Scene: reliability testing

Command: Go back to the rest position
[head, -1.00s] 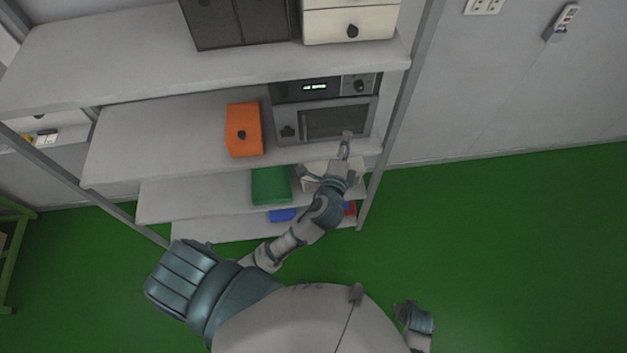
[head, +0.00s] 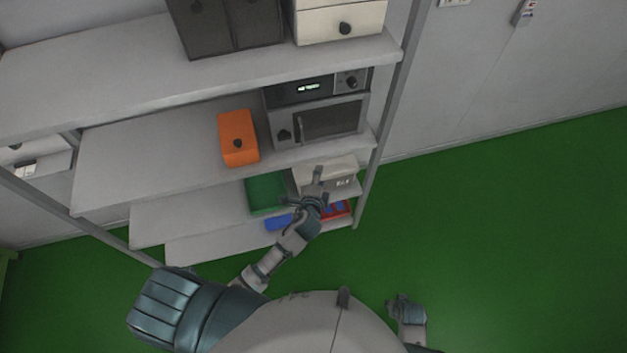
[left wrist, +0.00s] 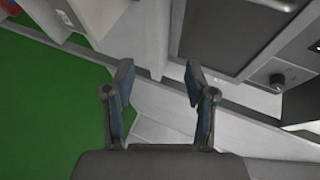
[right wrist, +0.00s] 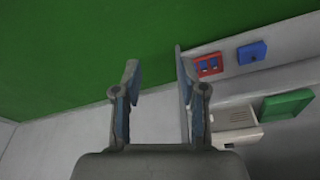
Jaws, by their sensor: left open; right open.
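My left gripper (head: 317,180) is open and empty in the head view, in front of the rack below the oven (head: 318,120) and overlapping the white box (head: 341,172) on the lower shelf. In the left wrist view the left gripper's two fingers (left wrist: 158,76) stand apart, with the oven's dark door beyond at the upper right. My right gripper (right wrist: 157,66) is open and empty in the right wrist view.
The rack holds an orange box (head: 238,138), a green bin (head: 266,194), a blue bin (head: 279,222) and a red bin (head: 343,209). Dark cabinets (head: 227,28) and white drawers (head: 339,22) sit on top. A rack post (head: 385,125) stands right of the oven. The green floor (head: 500,230) at right is clear.

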